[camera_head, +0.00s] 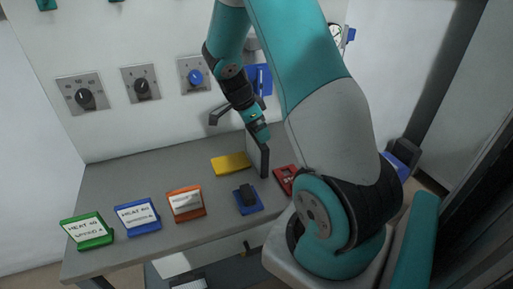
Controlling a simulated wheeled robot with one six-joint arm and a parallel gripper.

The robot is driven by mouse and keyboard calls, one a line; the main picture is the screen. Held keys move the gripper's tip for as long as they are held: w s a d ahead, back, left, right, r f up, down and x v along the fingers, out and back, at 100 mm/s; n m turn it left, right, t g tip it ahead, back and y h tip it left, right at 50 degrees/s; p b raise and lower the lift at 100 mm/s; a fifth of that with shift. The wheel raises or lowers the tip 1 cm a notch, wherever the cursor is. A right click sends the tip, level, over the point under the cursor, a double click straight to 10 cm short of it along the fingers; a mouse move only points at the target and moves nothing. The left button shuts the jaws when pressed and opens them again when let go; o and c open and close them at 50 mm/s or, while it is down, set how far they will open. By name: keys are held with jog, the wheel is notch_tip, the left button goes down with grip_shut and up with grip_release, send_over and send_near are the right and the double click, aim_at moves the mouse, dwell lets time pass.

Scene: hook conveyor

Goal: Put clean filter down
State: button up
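My gripper (262,150) hangs over the back right of the grey table (110,182), close above its surface. One dark finger shows side-on, and the arm and viewing angle hide the rest, so its opening does not show. A thin pale grey panel (251,143) shows right beside the fingers on the left; I cannot tell whether it is held. I cannot tell for sure which thing is the clean filter. A flat yellow piece (230,163) lies on the table just left of the gripper.
Green (88,231), blue (137,218) and orange (186,203) label stands line the table's left and middle. A blue block with a dark top (247,200) and a red labelled piece (286,179) sit near the gripper. Knobs (141,86) are on the back wall.

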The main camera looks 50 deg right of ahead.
jog(key=c, duration=1.4)
